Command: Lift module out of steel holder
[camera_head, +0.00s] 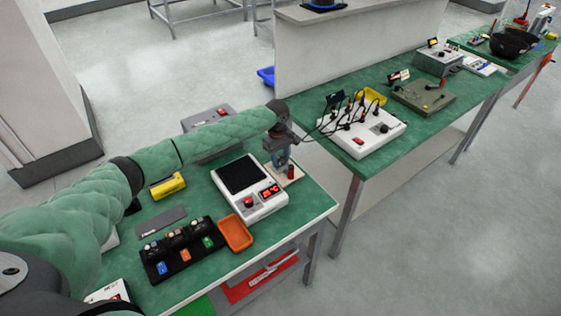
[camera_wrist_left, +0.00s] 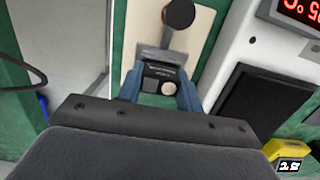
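My left gripper (camera_head: 281,158) points down over a beige base plate (camera_head: 283,179) at the right end of the near green bench. In the left wrist view its two blue fingers (camera_wrist_left: 161,88) flank a small dark module (camera_wrist_left: 160,72) with a round silvery part on it. The fingers lie against the module's sides with no clear gap. The grey steel holder (camera_wrist_left: 160,54) is just beyond the module, on the beige plate. The module still appears to be at the holder; how deep it sits is hidden. My right gripper is not in view.
A white device with a red display (camera_head: 249,187) stands close beside the plate. An orange tray (camera_head: 236,233), a black rack (camera_head: 183,248) with coloured modules and a yellow meter (camera_head: 167,186) lie nearer. A second bench holds a white box (camera_head: 362,136) with several black cables.

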